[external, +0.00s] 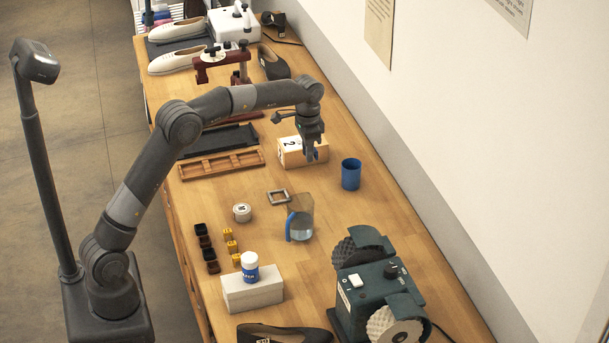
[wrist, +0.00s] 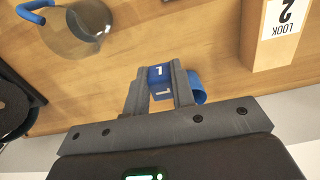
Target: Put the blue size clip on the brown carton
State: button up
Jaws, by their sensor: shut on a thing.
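In the wrist view the clip sits between the two fingertips (wrist: 158,72). In the external view the clip is a small blue patch, mostly hidden by the fingers. The brown carton (external: 294,160) stands on the bench, marked with a 2. In the external view my gripper overlaps its right end. In the wrist view the carton (wrist: 264,62) is at the upper right, apart from the fingers, with "LOOK 2" on its face.
A blue cup (external: 351,174) stands right of the carton and shows behind one finger in the wrist view (wrist: 197,87). A wooden compartment tray (external: 221,164) lies left of the carton.

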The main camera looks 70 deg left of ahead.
jog(key=s+a+r, duration=0.1)
jog(key=s+a, duration=0.1)
jog(key=a, duration=0.6)
send_over(284, 150)
notch_tip(284, 150, down, 6)
jog(key=shift+f, duration=2.15)
jog(key=shift+f, duration=0.1)
jog(key=o, duration=0.9)
notch_tip(284, 150, up, 12)
jog(key=shift+r, duration=0.1)
jog(key=shift+d+r, duration=0.1)
